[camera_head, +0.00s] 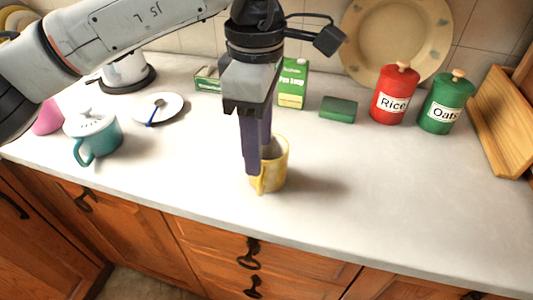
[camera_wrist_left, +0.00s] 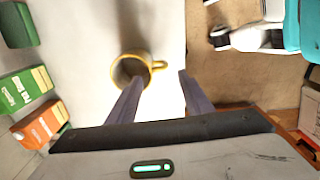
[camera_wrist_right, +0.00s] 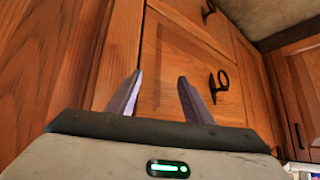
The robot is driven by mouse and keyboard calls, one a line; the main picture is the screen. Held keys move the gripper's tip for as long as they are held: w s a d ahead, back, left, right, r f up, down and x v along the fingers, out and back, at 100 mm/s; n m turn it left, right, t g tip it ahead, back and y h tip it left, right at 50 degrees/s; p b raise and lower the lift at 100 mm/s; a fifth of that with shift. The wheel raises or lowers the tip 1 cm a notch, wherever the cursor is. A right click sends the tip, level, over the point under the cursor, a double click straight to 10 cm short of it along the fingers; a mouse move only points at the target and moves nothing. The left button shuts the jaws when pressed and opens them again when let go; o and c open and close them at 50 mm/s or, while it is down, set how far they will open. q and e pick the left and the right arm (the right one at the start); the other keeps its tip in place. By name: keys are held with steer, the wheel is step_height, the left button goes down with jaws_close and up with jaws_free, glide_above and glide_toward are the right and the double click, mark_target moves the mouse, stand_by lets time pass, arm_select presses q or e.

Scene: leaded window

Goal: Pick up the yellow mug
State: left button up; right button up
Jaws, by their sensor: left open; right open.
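The yellow mug (camera_head: 276,172) stands upright on the white counter, near its front edge, in the head view. My left gripper (camera_head: 256,172) points down right at the mug, and its fingers cover the mug's left part. In the left wrist view the mug (camera_wrist_left: 128,62) shows its open rim, with its handle pointing right. The open left fingers (camera_wrist_left: 160,88) are apart there, with the handle between their tips and the left finger overlapping the mug's lower rim. Contact cannot be told. My right gripper (camera_wrist_right: 158,82) is open and empty in front of wooden cabinet doors.
On the counter (camera_head: 340,215) stand a teal pot (camera_head: 97,138), a plate with a spoon (camera_head: 160,108), a green carton (camera_head: 292,84), a green block (camera_head: 338,109), a red Rice canister (camera_head: 393,97) and a green Oats canister (camera_head: 444,104). The counter right of the mug is clear.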

mark_target(260, 183)
arm_select(q)
steer(key=f, duration=0.3)
steer(key=shift+s+f, duration=0.2)
steer(key=shift+f, duration=0.2)
steer(key=shift+f+p, duration=0.55)
steer(key=shift+f, duration=2.5)
steer(key=c, duration=1.1)
steer(key=shift+w, duration=0.1)
jaws_close()
steer(key=shift+r, duration=0.15)
